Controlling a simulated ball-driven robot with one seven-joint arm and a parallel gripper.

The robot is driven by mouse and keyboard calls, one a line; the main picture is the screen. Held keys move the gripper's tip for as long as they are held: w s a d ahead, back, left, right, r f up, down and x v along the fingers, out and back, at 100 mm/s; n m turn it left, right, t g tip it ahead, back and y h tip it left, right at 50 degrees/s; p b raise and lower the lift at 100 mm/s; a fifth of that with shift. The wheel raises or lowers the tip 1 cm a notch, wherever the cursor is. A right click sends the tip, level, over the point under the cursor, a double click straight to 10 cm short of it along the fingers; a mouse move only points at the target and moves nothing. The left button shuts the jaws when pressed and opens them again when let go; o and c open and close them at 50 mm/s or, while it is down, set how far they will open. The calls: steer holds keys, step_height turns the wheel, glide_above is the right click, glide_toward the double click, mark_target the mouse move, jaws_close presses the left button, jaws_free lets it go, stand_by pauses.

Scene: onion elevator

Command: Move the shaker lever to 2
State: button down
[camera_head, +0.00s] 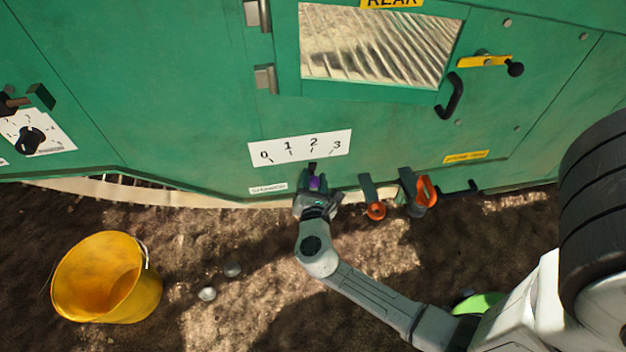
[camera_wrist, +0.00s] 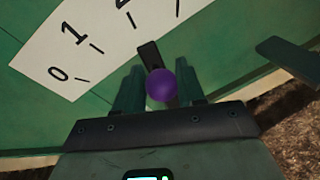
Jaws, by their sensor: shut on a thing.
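The shaker lever is a dark bar with a purple knob (camera_head: 315,183), standing below the white number plate (camera_head: 300,148) marked 0, 1, 2, 3 on the green machine. In the head view the lever's dark tip lies just under the 2. My gripper (camera_head: 314,186) is shut on the lever, its fingers on either side of the knob. In the wrist view the purple knob (camera_wrist: 161,85) sits between the two green fingers, and the dark lever end (camera_wrist: 151,54) points up toward the plate (camera_wrist: 90,45), whose 2 is partly cut off by the frame edge.
Two levers with orange handles (camera_head: 375,210) (camera_head: 426,191) stand close to the right of my gripper. A window (camera_head: 380,46) and a black door handle (camera_head: 450,95) are above. A large black tyre (camera_head: 600,210) is at right.

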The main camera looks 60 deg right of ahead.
steer(key=c, duration=0.8)
jaws_free()
steer(key=shift+o, duration=0.2)
steer(key=p+v, duration=0.3)
steer(key=v, duration=0.8)
steer(key=shift+d, duration=0.1)
